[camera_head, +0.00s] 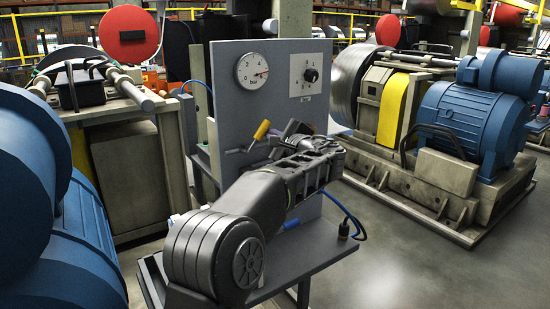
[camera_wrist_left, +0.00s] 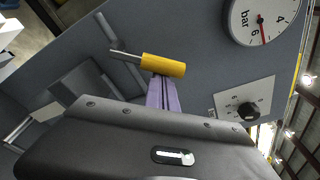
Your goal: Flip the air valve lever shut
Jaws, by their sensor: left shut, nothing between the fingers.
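The air valve lever has a yellow sleeve (camera_head: 261,129) on a metal rod and stands out in front of a grey upright panel (camera_head: 225,125). In the left wrist view the yellow sleeve (camera_wrist_left: 163,65) lies just past my fingertips, with its bare rod pointing left. My left gripper (camera_head: 284,132) is close to the right of the lever in the head view. Its purple fingers (camera_wrist_left: 162,92) are together and empty, their tips at the sleeve's lower edge; I cannot tell whether they touch it. The valve body is largely hidden by my gripper. My right gripper is not in view.
A bar gauge (camera_head: 252,71) with a red needle and a black knob (camera_head: 311,75) on a white plate sit higher on the panel. A grey shelf (camera_head: 320,250) lies below, with a blue hose (camera_head: 345,215). Blue motors (camera_head: 470,118) stand right and left. Floor at right front is clear.

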